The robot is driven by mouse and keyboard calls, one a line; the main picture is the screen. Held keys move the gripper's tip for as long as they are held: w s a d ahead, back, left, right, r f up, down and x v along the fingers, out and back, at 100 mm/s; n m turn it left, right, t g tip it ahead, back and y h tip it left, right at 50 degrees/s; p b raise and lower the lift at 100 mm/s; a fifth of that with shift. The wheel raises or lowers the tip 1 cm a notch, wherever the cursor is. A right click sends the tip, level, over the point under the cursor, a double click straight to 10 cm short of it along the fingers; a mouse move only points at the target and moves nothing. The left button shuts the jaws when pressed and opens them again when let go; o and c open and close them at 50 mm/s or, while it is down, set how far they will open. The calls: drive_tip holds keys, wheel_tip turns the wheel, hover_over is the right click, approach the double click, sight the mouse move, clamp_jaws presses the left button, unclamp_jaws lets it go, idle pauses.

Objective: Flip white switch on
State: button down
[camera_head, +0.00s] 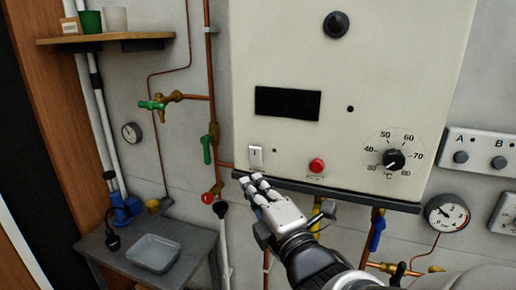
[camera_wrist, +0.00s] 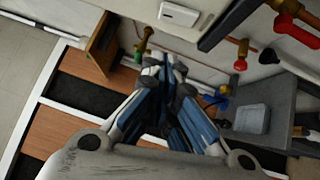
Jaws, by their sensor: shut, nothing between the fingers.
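The white switch (camera_head: 255,156) is a small upright rocker at the lower left of the cream boiler panel (camera_head: 290,60). In the wrist view the white switch (camera_wrist: 180,14) shows at the top edge, beyond my fingertips. I cannot tell which way its rocker is tipped. My gripper (camera_head: 253,181) is shut and empty, with its fingertips just below the switch and close to the panel's lower edge. In the wrist view my gripper (camera_wrist: 165,64) points towards the wall, its fingers together. A visible gap separates the fingertips from the switch there.
A red button (camera_head: 317,166) and a temperature dial (camera_head: 394,159) are right of the switch. Pipes with a green valve handle (camera_head: 207,149) and a red knob (camera_head: 208,198) run left of the panel. A grey table (camera_head: 180,270) with a tray (camera_head: 154,253) stands lower left.

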sight(253, 160)
drive_tip(key=w, duration=0.5)
drive_tip(key=w+r, duration=0.1)
drive_tip(key=w, duration=0.2)
drive_tip(key=shift+w+a, duration=0.1)
drive_tip(key=shift+a, duration=0.25)
drive_tip(key=shift+r, duration=0.1)
drive_tip(key=shift+w+d+r+m+g+p, duration=0.1)
drive_tip(key=shift+w+r+m+g+p, duration=0.25)
drive_tip(key=shift+p, duration=0.4)
drive_tip(key=shift+s+f, duration=0.1)
